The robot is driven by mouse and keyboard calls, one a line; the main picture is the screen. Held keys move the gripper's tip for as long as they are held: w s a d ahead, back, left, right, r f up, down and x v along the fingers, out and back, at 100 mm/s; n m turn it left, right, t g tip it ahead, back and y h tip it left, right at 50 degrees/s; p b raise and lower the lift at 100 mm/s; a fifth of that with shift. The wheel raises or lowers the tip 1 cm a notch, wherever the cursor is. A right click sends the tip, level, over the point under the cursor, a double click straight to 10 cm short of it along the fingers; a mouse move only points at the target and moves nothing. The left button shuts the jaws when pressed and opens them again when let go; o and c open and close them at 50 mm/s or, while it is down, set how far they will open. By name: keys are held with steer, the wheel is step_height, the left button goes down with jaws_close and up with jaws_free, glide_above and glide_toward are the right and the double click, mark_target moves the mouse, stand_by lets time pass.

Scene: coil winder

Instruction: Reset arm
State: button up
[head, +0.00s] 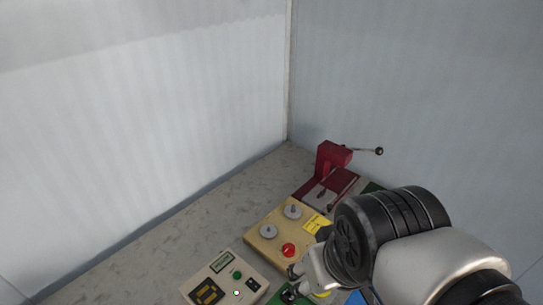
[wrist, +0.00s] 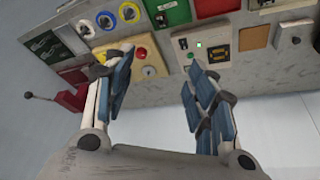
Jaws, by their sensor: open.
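My gripper (wrist: 158,62) is open and empty in the wrist view, its two fingers apart with bench panels beyond the gap. In the head view my gripper (head: 300,282) is at the bottom, partly hidden by my arm.
A red press-like device (head: 332,157) with a black-knobbed lever stands at the back corner. Pale walls (head: 150,110) close the left and right sides. Grey bench (head: 160,245) at the left is clear.

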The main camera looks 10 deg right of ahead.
steer(key=shift+s+r+m, duration=0.15)
steer(key=shift+s+r, duration=0.05)
steer(key=shift+s, duration=0.3)
steer(key=shift+s+r+m, duration=0.15)
steer(key=shift+s+r, duration=0.05)
steer(key=shift+s, duration=0.25)
